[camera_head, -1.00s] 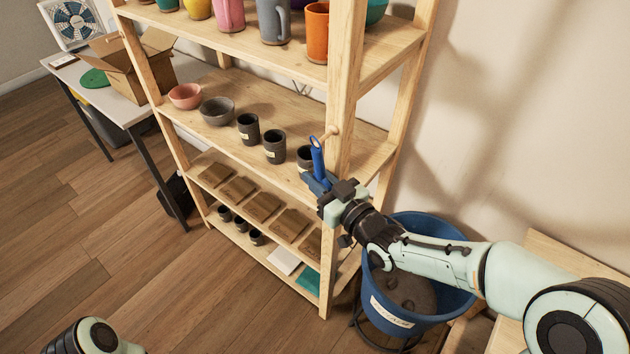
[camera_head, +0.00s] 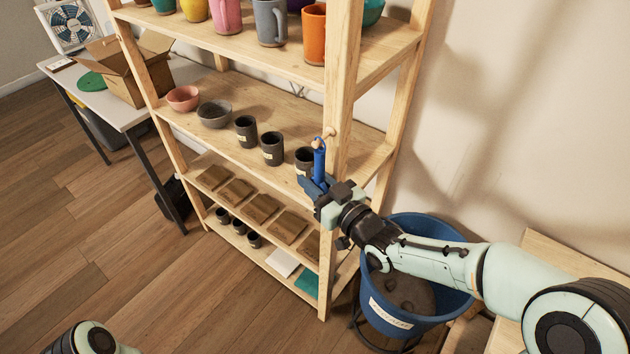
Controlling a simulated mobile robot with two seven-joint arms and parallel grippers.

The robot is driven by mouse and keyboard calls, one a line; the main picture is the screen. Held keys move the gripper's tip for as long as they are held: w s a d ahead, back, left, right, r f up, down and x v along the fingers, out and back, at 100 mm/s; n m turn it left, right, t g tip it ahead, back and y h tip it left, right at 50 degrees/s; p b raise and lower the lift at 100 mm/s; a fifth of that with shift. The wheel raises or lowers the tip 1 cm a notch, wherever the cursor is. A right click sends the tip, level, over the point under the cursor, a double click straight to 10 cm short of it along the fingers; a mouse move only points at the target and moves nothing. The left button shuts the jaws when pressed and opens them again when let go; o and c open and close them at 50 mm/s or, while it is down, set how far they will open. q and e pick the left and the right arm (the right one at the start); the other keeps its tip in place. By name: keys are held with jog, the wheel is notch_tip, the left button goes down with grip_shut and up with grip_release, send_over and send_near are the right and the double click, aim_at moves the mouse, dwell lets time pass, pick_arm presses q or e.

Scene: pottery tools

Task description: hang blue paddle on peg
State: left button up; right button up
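The blue paddle (camera_head: 319,163) is upright at the shelf's front right post, with a small loop at its top. The wooden peg (camera_head: 329,132) sticks out from that post, right by the loop. Whether the loop is around the peg or only beside it, I cannot tell. My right gripper (camera_head: 317,187) is at the paddle's lower part and appears shut on it; the fingers are partly hidden. Of my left arm only a part shows at the bottom left edge, and its gripper is out of view.
The wooden shelf (camera_head: 255,90) holds mugs, bowls, dark cups and brown slabs. A blue bucket (camera_head: 430,230) with dark contents stands below my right arm. A table (camera_head: 125,113) with an open cardboard box (camera_head: 135,75) is at the left. The floor at the lower left is clear.

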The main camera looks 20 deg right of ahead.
jog(key=shift+w+d+f+h, duration=0.1)
jog(key=shift+d+h, duration=0.05)
jog(key=shift+d, duration=0.2)
jog(key=shift+w+d+f+h, duration=0.1)
jog(key=shift+d+h, duration=0.05)
jog(key=shift+d, duration=0.2)
jog(key=a+v, duration=0.1)
jog(key=v, duration=1.2)
jog(key=shift+s, duration=0.3)
